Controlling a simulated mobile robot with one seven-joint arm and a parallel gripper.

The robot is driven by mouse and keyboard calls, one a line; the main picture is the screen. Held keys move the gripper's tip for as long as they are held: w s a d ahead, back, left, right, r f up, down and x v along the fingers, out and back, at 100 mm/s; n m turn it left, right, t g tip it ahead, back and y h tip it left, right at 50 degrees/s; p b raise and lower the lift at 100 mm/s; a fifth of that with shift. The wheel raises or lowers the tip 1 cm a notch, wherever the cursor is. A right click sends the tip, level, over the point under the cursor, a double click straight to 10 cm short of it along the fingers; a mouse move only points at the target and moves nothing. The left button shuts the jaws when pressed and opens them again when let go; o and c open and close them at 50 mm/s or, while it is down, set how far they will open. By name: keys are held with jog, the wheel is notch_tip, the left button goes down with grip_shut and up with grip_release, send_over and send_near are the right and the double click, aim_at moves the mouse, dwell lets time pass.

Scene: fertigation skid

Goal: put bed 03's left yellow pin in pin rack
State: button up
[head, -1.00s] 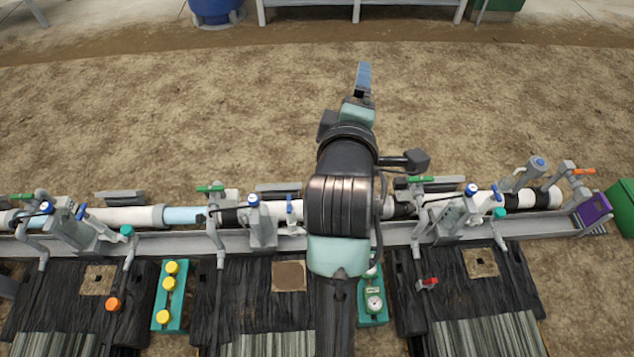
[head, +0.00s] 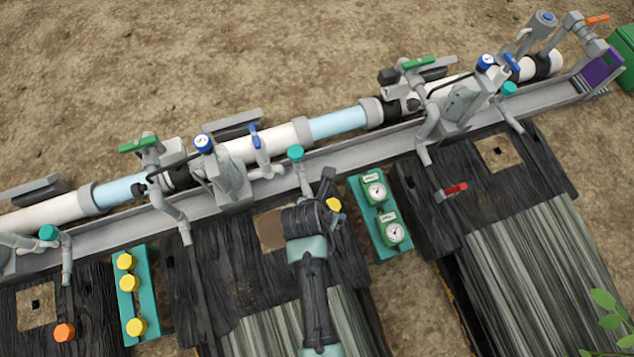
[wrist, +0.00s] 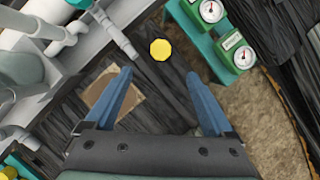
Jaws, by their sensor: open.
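A yellow pin (head: 333,205) stands on the black-covered middle bed (head: 222,275), partly hidden by my arm in the head view. In the wrist view the pin (wrist: 160,50) shows as a round yellow head just beyond and between my fingertips, not held. My gripper (wrist: 160,74) is open and empty, with its blue fingers on either side of the view. In the head view the gripper is mostly hidden behind my wrist. The teal pin rack (head: 131,304) stands left of this bed and holds yellow pins. I cannot read any bed number.
A teal holder with two green gauges (head: 383,228) stands right of the pin. A grey rail with white pipes (head: 265,145), valves and a teal-capped riser (head: 295,153) runs behind. An orange knob (head: 64,332) is on the left bed, a red-handled valve (head: 452,190) on the right bed.

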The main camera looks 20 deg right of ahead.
aim_at(332, 206)
jog(key=b+x, duration=1)
jog(key=x, duration=0.3)
jog(key=shift+s, duration=0.15)
jog(key=shift+c, duration=0.3)
grip_shut()
notch_tip(332, 206, up, 6)
jog(key=p, duration=0.8)
jog(key=shift+r, duration=0.2)
notch_tip(332, 206, up, 21)
jog(key=p, duration=2.4)
jog(key=shift+a, duration=0.1)
